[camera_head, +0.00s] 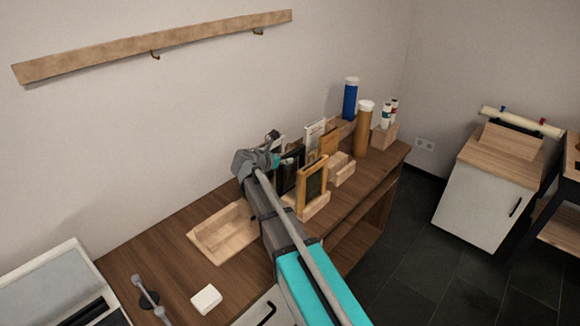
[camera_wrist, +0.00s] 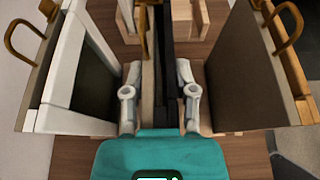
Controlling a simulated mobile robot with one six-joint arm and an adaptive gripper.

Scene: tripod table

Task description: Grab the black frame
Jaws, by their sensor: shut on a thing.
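The black frame (camera_head: 291,170) stands upright on edge among other frames on the wooden bench top. In the wrist view the black frame (camera_wrist: 167,62) is a thin dark slab seen from above, with a light wood strip along its left side. My gripper (camera_wrist: 159,75) has one finger on each side of this pair and is shut on the black frame. In the head view my gripper (camera_head: 279,162) is at the frame's upper left, partly hidden by my arm. The lower part of the frame is hidden.
A white frame (camera_wrist: 70,60) stands close on the left and a wood-edged frame (camera_wrist: 243,65) on the right. A wooden-framed picture (camera_head: 313,185) stands in front. A wooden tray (camera_head: 202,239) lies left; blue (camera_head: 350,101) and brown (camera_head: 364,130) tubes stand beyond.

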